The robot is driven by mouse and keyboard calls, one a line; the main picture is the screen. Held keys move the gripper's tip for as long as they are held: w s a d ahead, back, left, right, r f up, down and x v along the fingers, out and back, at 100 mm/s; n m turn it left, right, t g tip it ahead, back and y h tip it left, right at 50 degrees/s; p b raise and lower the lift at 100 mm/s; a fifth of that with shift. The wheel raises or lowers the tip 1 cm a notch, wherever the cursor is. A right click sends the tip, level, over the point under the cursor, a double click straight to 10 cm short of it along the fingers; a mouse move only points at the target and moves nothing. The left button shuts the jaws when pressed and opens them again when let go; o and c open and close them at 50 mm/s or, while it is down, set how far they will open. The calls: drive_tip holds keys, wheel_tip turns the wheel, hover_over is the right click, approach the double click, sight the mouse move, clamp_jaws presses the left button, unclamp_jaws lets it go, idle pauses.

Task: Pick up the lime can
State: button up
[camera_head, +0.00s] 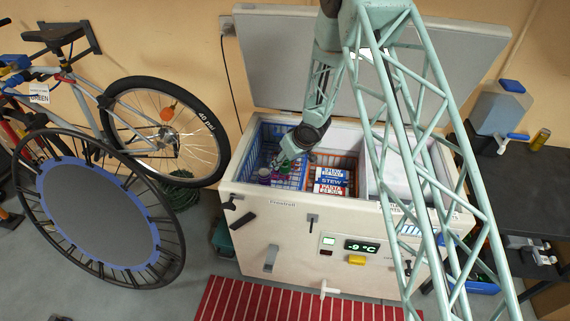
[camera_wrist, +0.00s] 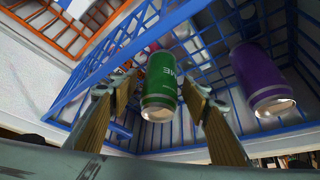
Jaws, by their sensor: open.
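The lime can (camera_wrist: 160,82) is green, with part of a white label word showing. In the wrist view it lies between the two fingers of my gripper (camera_wrist: 156,82), with a gap visible on each side. My gripper is open and also shows in the head view (camera_head: 285,160), reaching down into the blue wire basket (camera_head: 293,182) in the chest freezer. A purple can (camera_wrist: 262,80) stands to the right of the lime can in the wrist view. In the head view the lime can is small and partly hidden by my gripper.
The freezer (camera_head: 300,232) has its lid (camera_head: 300,60) raised behind it. An orange wire basket (camera_head: 345,162) holding stew boxes (camera_head: 331,181) adjoins the blue one. The blue basket wall (camera_wrist: 105,62) runs close to my left finger in the wrist view.

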drive_tip(key=c, duration=1)
drive_tip(key=shift+r, duration=0.1)
drive_tip(key=shift+r+p, duration=2.35)
drive_tip(key=shift+r, duration=2.6)
